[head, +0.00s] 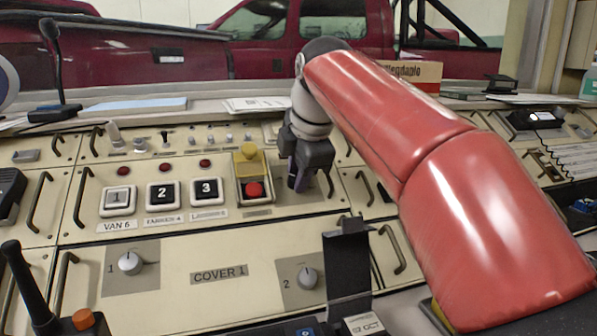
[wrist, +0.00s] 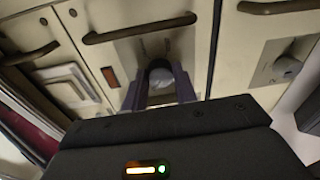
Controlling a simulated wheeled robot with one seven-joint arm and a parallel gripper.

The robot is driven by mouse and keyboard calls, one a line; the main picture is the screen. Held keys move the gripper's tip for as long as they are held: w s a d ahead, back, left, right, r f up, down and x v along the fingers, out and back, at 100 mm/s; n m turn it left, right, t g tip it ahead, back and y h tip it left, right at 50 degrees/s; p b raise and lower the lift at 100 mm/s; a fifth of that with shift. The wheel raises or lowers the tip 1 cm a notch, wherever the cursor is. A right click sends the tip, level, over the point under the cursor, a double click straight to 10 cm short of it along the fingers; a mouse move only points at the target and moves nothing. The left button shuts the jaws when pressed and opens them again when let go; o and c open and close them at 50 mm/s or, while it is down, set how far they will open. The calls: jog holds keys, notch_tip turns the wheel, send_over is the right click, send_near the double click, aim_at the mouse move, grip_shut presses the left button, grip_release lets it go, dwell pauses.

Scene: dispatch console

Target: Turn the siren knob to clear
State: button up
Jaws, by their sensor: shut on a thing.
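My gripper (head: 299,182) reaches down to the console panel, just right of the red button (head: 254,189) with its raised yellow cover (head: 250,160). In the wrist view my gripper (wrist: 161,88) has its two purple-grey fingers on either side of a round grey knob (wrist: 162,74) and is shut on it. The knob sits on a grey plate (wrist: 130,50). In the head view the gripper hides this knob. No siren or clear label is readable, so I cannot tell the knob's setting.
Numbered buttons (head: 163,194) stand to the left. A dark upright flap (head: 347,262) stands near the front. Bar handles (wrist: 140,28) edge the panels close to the gripper.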

jog(key=shift+m, duration=0.3)
jog(key=m+p, duration=0.1)
jog(key=m, duration=0.4)
jog(key=shift+s+p, duration=0.1)
jog(key=shift+p, duration=0.3)
jog(key=m, duration=0.3)
jog(key=m+p, duration=0.1)
jog(key=m, duration=0.2)
jog(key=shift+m+t+y, duration=0.3)
jog(key=m, duration=0.5)
jog(key=shift+s+f+p, duration=0.1)
jog(key=shift+p, duration=0.3)
jog(key=m, duration=0.6)
jog(key=shift+t+p, duration=0.3)
jog(key=shift+p, duration=0.05)
jog(key=shift+m, duration=0.4)
jog(key=o, duration=1)
